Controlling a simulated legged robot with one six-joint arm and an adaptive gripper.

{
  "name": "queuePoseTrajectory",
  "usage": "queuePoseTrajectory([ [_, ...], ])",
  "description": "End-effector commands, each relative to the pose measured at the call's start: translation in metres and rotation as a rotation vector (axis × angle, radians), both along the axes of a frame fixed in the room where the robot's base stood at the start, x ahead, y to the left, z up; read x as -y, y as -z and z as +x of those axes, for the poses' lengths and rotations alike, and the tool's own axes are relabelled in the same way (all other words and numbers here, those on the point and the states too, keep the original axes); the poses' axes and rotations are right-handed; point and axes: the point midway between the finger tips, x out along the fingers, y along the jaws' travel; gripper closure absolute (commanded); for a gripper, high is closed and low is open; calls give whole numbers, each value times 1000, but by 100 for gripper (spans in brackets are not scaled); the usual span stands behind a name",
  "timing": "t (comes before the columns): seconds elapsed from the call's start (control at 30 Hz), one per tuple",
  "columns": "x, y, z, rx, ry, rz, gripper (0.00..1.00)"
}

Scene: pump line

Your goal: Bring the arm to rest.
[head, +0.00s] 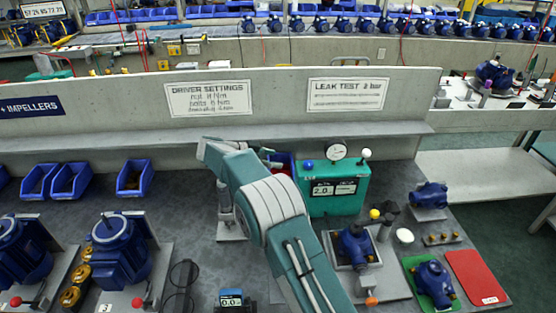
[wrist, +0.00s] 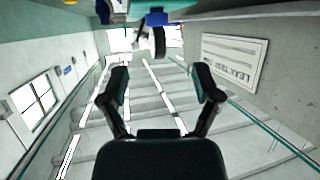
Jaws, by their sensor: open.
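My arm rises from the lower middle of the head view and bends left over the bench (head: 190,185). My gripper (wrist: 162,87) shows in the wrist view with its two dark fingers spread wide apart and nothing between them. The wrist view looks past the fingers at the room's ceiling and windows, with a sign at the right. In the head view I cannot make out the fingers; the gripper end is hidden or unclear behind the arm.
A teal test unit (head: 336,190) with a gauge (head: 337,150) stands right of my arm. Blue pumps (head: 357,245) sit beside it, near a red mat (head: 477,277). Blue motors (head: 118,250) and bins (head: 72,180) are at left. A low wall (head: 280,92) backs the bench.

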Motion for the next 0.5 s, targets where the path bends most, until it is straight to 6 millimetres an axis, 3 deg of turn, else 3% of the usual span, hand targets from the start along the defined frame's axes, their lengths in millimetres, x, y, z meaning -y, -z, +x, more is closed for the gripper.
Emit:
queuePoseTrajectory([
  [0.23,3,-7,3,23,-17,0,19],
  [0.37,14,-39,16,114,-90,-3,19],
  [0.5,26,-84,32,234,-209,-6,19],
])
